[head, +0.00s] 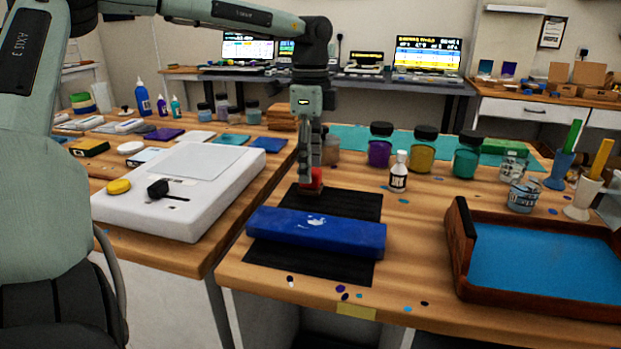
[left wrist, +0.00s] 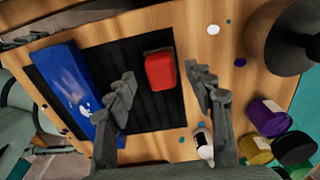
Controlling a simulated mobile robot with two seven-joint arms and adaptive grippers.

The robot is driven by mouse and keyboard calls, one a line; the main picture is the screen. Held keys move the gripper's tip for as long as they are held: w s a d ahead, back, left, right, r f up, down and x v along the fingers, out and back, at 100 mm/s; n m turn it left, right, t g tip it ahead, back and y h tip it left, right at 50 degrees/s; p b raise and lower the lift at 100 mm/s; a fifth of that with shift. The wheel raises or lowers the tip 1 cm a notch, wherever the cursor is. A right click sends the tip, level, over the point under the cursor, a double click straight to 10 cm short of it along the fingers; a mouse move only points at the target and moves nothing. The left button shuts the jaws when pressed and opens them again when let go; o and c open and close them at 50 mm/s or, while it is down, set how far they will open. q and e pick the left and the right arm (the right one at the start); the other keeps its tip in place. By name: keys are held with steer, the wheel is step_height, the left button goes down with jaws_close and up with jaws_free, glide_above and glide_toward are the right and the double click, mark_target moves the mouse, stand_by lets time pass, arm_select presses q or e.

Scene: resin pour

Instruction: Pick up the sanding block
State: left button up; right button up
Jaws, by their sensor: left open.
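A small red block (left wrist: 160,71), which I take for the sanding block, lies on a black ridged mat (left wrist: 158,112). It also shows in the head view (head: 317,178), partly hidden behind my left gripper. My left gripper (head: 309,178) points down over the mat at the block. In the left wrist view the open fingers (left wrist: 160,84) stand apart, one on each side of the block, with visible gaps. I cannot tell how far the tips are above the mat. My right gripper is not in view.
A long blue block (head: 318,232) lies on the mat's near part. A small white bottle (head: 398,176) and jars, one purple (head: 379,153), stand to the right. A wooden-framed blue tray (head: 545,262) is at the right. A white device (head: 170,212) sits on the left table.

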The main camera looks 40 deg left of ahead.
arm_select(q)
step_height(320, 180, down, 2)
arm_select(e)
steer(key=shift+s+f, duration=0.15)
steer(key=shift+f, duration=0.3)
arm_select(q)
steer(key=shift+w, duration=0.1)
jaws_close()
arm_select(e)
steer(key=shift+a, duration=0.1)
arm_select(q)
steer(key=shift+r, duration=0.55)
step_height(320, 180, up, 3)
steer(key=shift+f+b, duration=0.2)
steer(key=shift+b, duration=0.15)
steer(key=s+a+r+b, duration=0.1)
steer(key=s+a+r, duration=0.5)
steer(key=s, duration=0.4)
steer(key=shift+r+b, duration=0.3)
steer(key=shift+r, duration=0.35)
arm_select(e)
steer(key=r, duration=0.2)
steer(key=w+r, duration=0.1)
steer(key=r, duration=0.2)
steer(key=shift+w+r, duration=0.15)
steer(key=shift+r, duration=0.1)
